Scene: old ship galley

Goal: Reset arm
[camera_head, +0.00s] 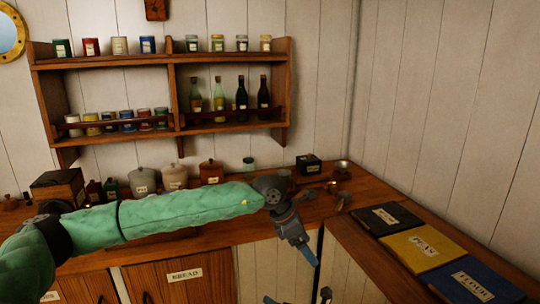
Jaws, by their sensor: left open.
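My left arm, in a green padded sleeve, reaches across from the left in front of the counter. My left gripper (306,254) hangs at its end, pointing down, with a blue fingertip showing. It is open, and I see nothing held in it. It is in front of the counter's edge, near the corner. Small blue and dark parts show at the bottom edge; I cannot tell whether they belong to my right gripper.
A wooden counter (372,190) turns the corner to the right. Labelled black, yellow (416,249) and blue panels lie on it. Canisters (174,177), a dark box (308,164) and small metal items stand at the back. A wall shelf (150,62) holds tins and bottles.

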